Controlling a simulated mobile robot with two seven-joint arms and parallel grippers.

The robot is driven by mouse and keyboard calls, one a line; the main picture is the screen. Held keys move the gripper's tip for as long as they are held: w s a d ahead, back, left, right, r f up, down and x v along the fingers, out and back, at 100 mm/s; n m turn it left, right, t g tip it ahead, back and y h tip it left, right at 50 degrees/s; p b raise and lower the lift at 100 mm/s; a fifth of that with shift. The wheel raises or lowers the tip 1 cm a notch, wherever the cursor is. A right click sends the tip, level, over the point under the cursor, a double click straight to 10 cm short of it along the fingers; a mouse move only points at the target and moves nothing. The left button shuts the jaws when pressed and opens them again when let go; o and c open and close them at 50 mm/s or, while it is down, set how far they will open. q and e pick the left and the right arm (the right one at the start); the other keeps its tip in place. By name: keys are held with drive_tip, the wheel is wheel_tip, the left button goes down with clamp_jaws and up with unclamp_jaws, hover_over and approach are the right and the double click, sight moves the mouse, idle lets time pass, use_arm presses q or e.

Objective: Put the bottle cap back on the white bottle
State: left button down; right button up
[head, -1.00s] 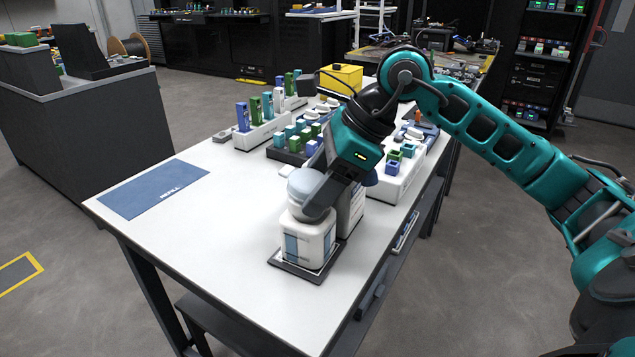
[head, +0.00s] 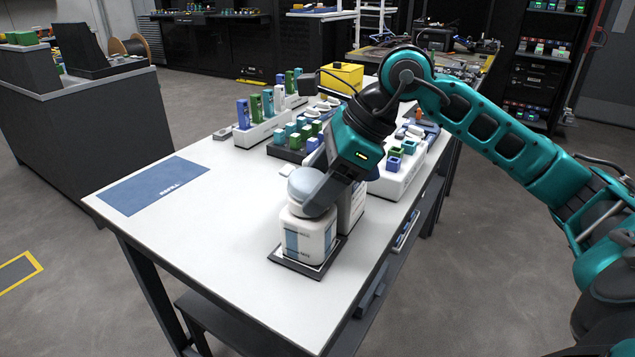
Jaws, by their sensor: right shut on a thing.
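The white bottle (head: 309,240) with a blue label stands upright on a dark square tray (head: 291,264) near the table's front right edge. The pale grey-blue bottle cap (head: 304,183) is at the bottle's mouth, held from the right by my right gripper (head: 322,199). The gripper is shut on the cap, and its fingers partly hide the cap and bottle neck. I cannot tell whether the cap is seated on the neck. My left gripper is not in view.
A second white container (head: 351,207) stands right behind the bottle. Racks with blue, green and teal blocks (head: 261,131) and a yellow box (head: 341,77) are farther back. A blue mat (head: 153,187) lies at the left. The table between mat and bottle is clear.

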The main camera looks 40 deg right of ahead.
drive_tip(key=shift+d+f, duration=0.1)
drive_tip(key=shift+f, duration=0.15)
drive_tip(key=o, duration=1.2)
drive_tip(key=shift+d, duration=0.1)
drive_tip(key=shift+o, duration=0.2)
drive_tip(key=shift+r, duration=0.1)
drive_tip(key=shift+w+r+p, duration=0.1)
drive_tip(key=shift+r+p, duration=0.8)
drive_tip(key=shift+r, duration=0.05)
wheel_tip(320, 180, up, 4)
drive_tip(key=p, duration=0.3)
